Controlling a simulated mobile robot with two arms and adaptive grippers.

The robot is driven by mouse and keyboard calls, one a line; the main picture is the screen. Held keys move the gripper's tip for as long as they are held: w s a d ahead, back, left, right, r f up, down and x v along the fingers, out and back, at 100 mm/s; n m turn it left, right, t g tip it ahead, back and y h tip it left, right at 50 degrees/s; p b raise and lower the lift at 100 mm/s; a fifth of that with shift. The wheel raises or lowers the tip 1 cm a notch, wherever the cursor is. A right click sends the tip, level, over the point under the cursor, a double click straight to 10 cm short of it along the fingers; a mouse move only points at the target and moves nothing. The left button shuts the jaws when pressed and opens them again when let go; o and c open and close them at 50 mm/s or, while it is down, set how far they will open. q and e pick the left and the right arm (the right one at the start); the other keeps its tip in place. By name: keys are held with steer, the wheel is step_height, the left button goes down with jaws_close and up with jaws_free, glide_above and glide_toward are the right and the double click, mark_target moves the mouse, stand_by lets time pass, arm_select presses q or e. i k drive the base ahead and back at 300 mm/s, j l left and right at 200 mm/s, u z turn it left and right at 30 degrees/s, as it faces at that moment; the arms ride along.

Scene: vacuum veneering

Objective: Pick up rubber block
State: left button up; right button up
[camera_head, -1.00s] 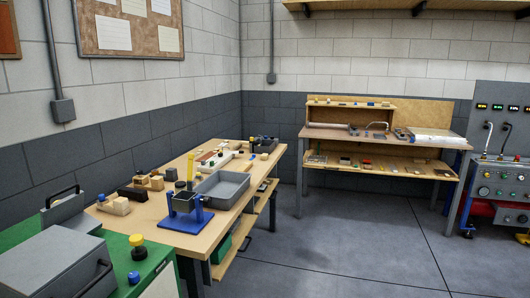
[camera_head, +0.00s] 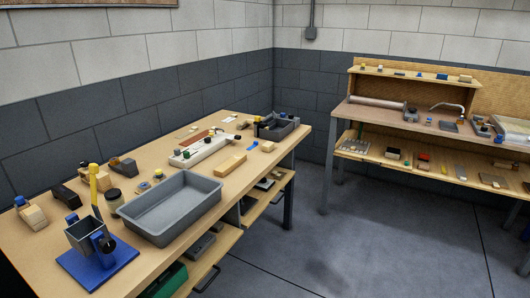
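Neither of my grippers is in view. I cannot tell for sure which piece is the rubber block. Dark block-like pieces lie on the left workbench (camera_head: 150,265): a black one (camera_head: 66,196) at the left and a dark one with a tan part (camera_head: 122,167) near the wall side. A small dark-topped block (camera_head: 392,154) also lies on the lower shelf of the back bench (camera_head: 345,110).
A grey tray (camera_head: 170,232) stands mid-bench, beside a blue-based holder (camera_head: 97,265) with a yellow-handled tool. A wooden block (camera_head: 229,166) and a grey bin (camera_head: 277,130) are farther back. Open floor (camera_head: 310,240) lies between the benches.

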mark_target(268, 147)
steer(key=i+l+u, duration=0.2)
steer(key=u, duration=0.25)
steer(key=i+l+u, duration=0.75)
steer(key=i+l, duration=0.05)
steer(key=l, duration=0.1)
